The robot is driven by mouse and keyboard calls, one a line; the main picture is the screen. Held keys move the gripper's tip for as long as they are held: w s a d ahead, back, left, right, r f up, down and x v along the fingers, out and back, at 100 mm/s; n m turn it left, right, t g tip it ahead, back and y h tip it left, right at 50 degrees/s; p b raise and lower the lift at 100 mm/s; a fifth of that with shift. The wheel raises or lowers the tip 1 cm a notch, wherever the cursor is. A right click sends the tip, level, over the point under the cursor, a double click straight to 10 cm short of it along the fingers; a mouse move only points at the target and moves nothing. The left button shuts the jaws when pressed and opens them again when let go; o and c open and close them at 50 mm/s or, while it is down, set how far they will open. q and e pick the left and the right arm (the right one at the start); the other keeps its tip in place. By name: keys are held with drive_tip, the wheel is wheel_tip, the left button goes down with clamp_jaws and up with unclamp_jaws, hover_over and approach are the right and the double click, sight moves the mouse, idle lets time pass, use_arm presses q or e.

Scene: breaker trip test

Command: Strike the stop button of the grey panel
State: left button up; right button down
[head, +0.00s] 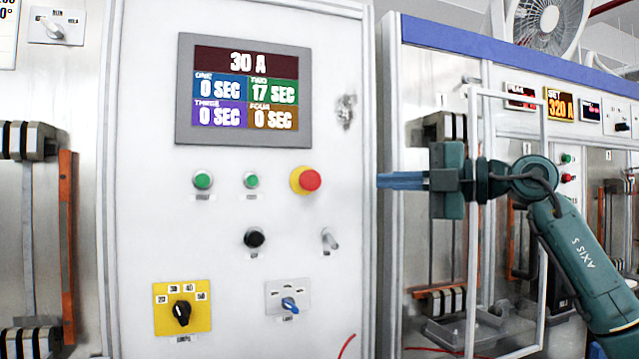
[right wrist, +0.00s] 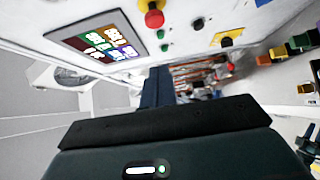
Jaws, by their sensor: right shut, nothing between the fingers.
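The grey panel (head: 150,200) stands upright in front of me. Its red stop button (head: 310,180) sits on a yellow collar, right of two green buttons. My right gripper (head: 382,181) is shut and empty, its blue fingers pointing left at about the button's height in the picture. The fingertips overlap the panel's right edge, with a gap between them and the button. In the right wrist view, the red button (right wrist: 154,18) is above the gripper fingers (right wrist: 157,75), which are apart from it. My left gripper is not in view.
A display (head: 244,92) reads 30 A above the buttons. Below are a black knob (head: 254,238), a yellow selector plate (head: 198,325) and a blue switch (head: 289,304). A framed cabinet with a clear door (head: 545,200) stands behind my right arm.

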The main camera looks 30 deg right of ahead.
sight(305, 181)
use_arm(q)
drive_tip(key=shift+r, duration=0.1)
